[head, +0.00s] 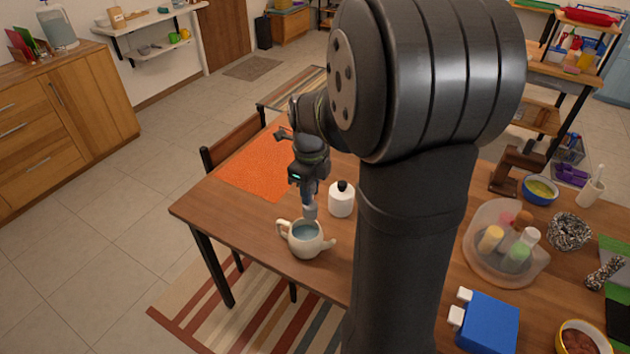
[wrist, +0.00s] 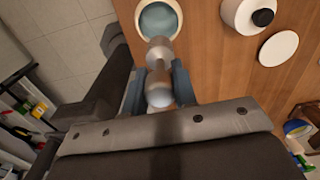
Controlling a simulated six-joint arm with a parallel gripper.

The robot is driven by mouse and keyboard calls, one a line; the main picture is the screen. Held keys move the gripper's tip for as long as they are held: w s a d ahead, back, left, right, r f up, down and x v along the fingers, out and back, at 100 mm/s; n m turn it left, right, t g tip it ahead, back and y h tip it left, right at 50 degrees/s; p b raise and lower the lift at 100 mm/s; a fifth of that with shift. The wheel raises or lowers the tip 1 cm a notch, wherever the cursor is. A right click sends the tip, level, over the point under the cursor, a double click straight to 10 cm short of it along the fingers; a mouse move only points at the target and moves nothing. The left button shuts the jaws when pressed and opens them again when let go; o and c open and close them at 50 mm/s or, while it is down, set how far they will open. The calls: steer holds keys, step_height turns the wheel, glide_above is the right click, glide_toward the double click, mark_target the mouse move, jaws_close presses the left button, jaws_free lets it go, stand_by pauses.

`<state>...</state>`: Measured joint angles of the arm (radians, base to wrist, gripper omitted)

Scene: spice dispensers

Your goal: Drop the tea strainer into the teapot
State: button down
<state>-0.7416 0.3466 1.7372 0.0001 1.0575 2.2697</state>
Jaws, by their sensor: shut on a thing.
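The teapot (head: 305,243) is a cream pot with a handle on the left and a spout on the right, standing near the table's front edge. Its open top shows a bluish inside, also seen in the wrist view (wrist: 158,20). My gripper (wrist: 158,88) is shut on the tea strainer (wrist: 158,92), a small silvery piece with rounded ends. In the head view the strainer (head: 310,211) points down just above the teapot's mouth. In the wrist view its far end overlaps the near rim; I cannot tell whether it touches.
A white bottle with a black cap (head: 341,201) stands close behind the teapot, to its right. A white disc (wrist: 278,48) lies near it. An orange mat (head: 255,168) is at the back left. A clear bowl of jars (head: 478,256) and a blue block (head: 488,325) are at right.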

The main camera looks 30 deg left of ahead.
steer(key=shift+f, duration=1.95)
steer(key=c, duration=1.1)
jaws_free()
steer(key=shift+r, duration=0.1)
step_height(320, 180, up, 17)
steer(key=shift+r, duration=0.1)
